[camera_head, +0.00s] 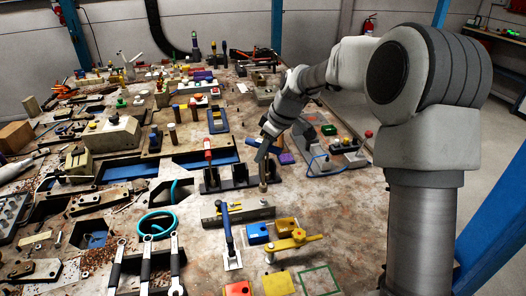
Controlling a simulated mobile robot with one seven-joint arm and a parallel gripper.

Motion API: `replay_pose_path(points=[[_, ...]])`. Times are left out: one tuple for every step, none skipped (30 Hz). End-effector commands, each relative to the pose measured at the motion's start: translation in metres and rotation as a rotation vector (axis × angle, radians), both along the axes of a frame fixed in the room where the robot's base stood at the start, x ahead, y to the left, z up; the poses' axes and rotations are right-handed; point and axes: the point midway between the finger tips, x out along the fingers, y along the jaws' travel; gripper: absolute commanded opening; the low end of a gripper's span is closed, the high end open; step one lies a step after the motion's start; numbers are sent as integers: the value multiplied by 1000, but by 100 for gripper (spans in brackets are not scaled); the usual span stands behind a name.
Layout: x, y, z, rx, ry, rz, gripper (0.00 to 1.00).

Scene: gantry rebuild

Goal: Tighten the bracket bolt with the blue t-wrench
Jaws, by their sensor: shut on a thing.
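My gripper (264,153) is at the end of my arm, low over the middle of the bench. It is shut on a slim upright tool (263,172) with a bluish-grey upper part, which looks like the blue t-wrench. The tool's lower end is close to a small tan round piece (263,188); I cannot tell whether they touch. A red-handled tool (208,150) stands upright in a dark rack (211,185) to the left of my gripper.
A teal coil (157,223) and several wrenches (146,262) lie at front left. Many parts crowd the bench's left side.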

Motion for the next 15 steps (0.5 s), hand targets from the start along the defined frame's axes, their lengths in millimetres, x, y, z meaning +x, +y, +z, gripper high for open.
replay_pose_path(points=[[2,-1,2,3,-1,48,0],[1,-1,2,2,1,85,0],[1,-1,3,3,-1,133,0],[1,-1,3,3,-1,170,0],[1,-1,3,3,1,207,0],[1,0,4,4,0,257,0],[1,0,4,4,1,295,0],[1,-1,4,3,1,330,0],[1,0,4,3,-1,370,0],[1,0,3,3,0,398,0],[1,0,3,3,0,421,0],[1,0,3,1,-1,443,0],[1,0,2,1,-2,454,0],[1,0,2,1,-2,462,0],[0,0,2,0,-1,477,0]])
